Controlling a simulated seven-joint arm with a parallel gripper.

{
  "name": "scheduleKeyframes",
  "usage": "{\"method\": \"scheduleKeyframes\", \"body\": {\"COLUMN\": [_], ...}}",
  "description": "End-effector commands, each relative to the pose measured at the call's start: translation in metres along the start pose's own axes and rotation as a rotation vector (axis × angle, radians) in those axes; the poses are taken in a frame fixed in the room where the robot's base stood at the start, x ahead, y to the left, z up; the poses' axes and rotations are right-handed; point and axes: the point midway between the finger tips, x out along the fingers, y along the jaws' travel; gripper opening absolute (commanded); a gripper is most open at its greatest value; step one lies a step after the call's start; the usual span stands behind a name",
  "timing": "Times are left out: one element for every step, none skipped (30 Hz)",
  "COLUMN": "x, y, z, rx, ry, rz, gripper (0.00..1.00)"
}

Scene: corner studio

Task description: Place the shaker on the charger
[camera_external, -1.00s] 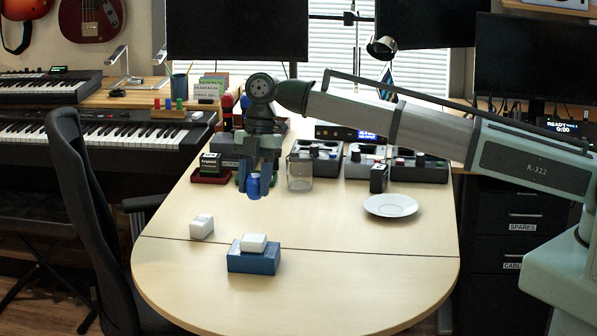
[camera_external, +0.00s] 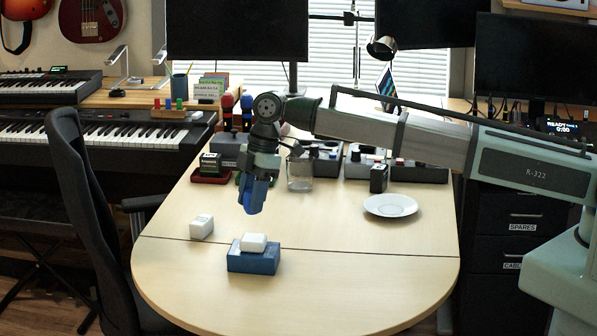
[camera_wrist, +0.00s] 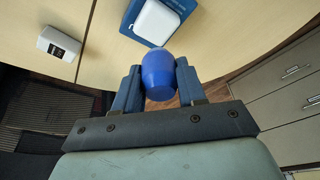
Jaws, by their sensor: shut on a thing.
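The blue, rounded shaker (camera_wrist: 159,72) is held between the two fingers of my gripper (camera_wrist: 158,84) in the wrist view. In the external view my gripper (camera_external: 251,190) hangs above the table, tilted, with the shaker (camera_external: 256,203) at its tip. The shaker is off the table. A rounded white block (camera_external: 253,242) lies on a blue box (camera_external: 254,262) just below and in front of it. A second white block (camera_external: 201,227) stands left of that; in the wrist view it has a dark panel (camera_wrist: 62,42). I cannot tell which is the charger.
A white saucer (camera_external: 390,205) lies on the right of the table, with a small black block (camera_external: 378,178) behind it. A clear glass (camera_external: 300,172) and grey boxes stand along the back.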

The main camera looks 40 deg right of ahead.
Motion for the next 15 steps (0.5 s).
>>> {"method": "scheduleKeyframes", "body": {"x": [0.009, 0.013, 0.017, 0.019, 0.021, 0.023, 0.024, 0.026, 0.029, 0.032, 0.036, 0.041, 0.045, 0.049, 0.052], "y": [-0.001, -0.001, -0.001, 0.0, 0.0, 0.0, 0.0, 0.0, 0.0, 0.0, -0.001, -0.001, -0.001, 0.0, 0.0], "z": [0.003, 0.004, 0.005, 0.006, 0.006, 0.006, 0.007, 0.007, 0.008, 0.009, 0.01, 0.012, 0.013, 0.014, 0.015], "rx": [0.0, 0.0, -0.001, -0.001, -0.001, -0.001, -0.001, -0.001, -0.001, -0.001, -0.001, -0.001, -0.001, -0.001, -0.001], "ry": [-0.001, -0.001, -0.001, -0.001, 0.0, 0.0, 0.0, 0.0, 0.0, 0.0, -0.001, -0.001, -0.001, -0.001, 0.0], "rz": [-0.001, -0.002, -0.002, -0.001, -0.001, 0.0, 0.0, 0.0, 0.0, -0.001, -0.001, -0.002, -0.002, -0.001, -0.001], "gripper": [0.11, 0.11, 0.11, 0.11, 0.11, 0.11, 0.11, 0.11, 0.11, 0.11, 0.11, 0.11, 0.11, 0.11, 0.11]}}
